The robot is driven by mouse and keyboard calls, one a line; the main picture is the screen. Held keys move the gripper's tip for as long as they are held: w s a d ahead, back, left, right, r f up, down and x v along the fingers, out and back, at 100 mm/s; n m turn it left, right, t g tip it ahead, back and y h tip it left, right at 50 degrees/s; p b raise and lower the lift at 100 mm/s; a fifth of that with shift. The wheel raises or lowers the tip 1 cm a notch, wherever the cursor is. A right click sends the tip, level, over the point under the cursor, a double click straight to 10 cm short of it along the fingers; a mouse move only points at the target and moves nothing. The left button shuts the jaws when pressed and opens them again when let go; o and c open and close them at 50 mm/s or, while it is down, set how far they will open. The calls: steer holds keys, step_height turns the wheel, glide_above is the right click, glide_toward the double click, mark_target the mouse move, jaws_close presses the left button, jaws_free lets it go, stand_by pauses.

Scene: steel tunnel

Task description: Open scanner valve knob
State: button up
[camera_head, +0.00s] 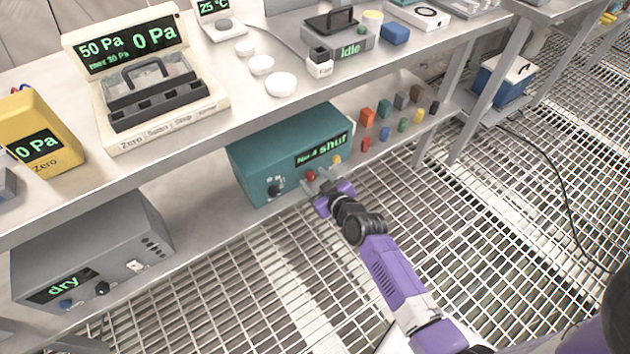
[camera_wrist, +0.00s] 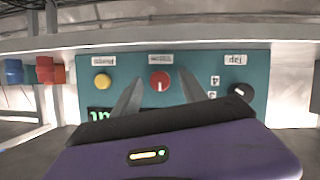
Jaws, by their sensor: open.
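The scanner appears to be the teal box (camera_head: 285,150) on the lower shelf, with a green display reading "shut". In the wrist view its front panel (camera_wrist: 205,65) shows upside down, with a yellow knob (camera_wrist: 102,81), a red knob (camera_wrist: 160,80) and a black dial (camera_wrist: 240,93). The red knob has a pale pointer mark. The label above each control is too small to read surely. My gripper (camera_head: 313,180) is open at the panel's front. In the wrist view its fingers (camera_wrist: 160,92) stand on either side of the red knob; I cannot tell whether they touch it.
A grey box (camera_head: 95,250) reading "dry" stands left on the lower shelf. Several small coloured blocks (camera_head: 400,110) lie right of the teal box. The upper shelf (camera_head: 215,125) with instruments overhangs it. The grated floor in front is open, with a cable (camera_head: 570,210) at right.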

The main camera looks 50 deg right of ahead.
jaws_close()
steer(key=shift+f+b, duration=0.15)
steer(key=shift+b, duration=0.35)
steer(key=shift+f+m+y+b, duration=0.1)
steer(key=shift+m+y+b, duration=0.4)
steer(key=shift+m+b, duration=0.5)
steer(key=m+y+b, duration=0.1)
steer(key=b, duration=0.1)
steer(key=m+t+y+b, duration=0.1)
steer(key=m+b, duration=0.2)
steer(key=shift+d+t+y+b, duration=0.25)
steer(key=shift+t+y+b, duration=0.05)
steer(key=shift+y, duration=0.1)
steer(key=m+t+y+b, duration=0.1)
steer(key=m+b, duration=0.1)
steer(key=m, duration=0.1)
steer(key=shift+s+d+f+y+b, duration=0.1)
steer(key=shift+y+b, duration=0.25)
steer(key=shift+y, duration=0.05)
steer(key=m+t+y+b, duration=0.1)
steer(key=m+b, duration=0.1)
steer(key=m, duration=0.2)
steer(key=shift+t, duration=0.4)
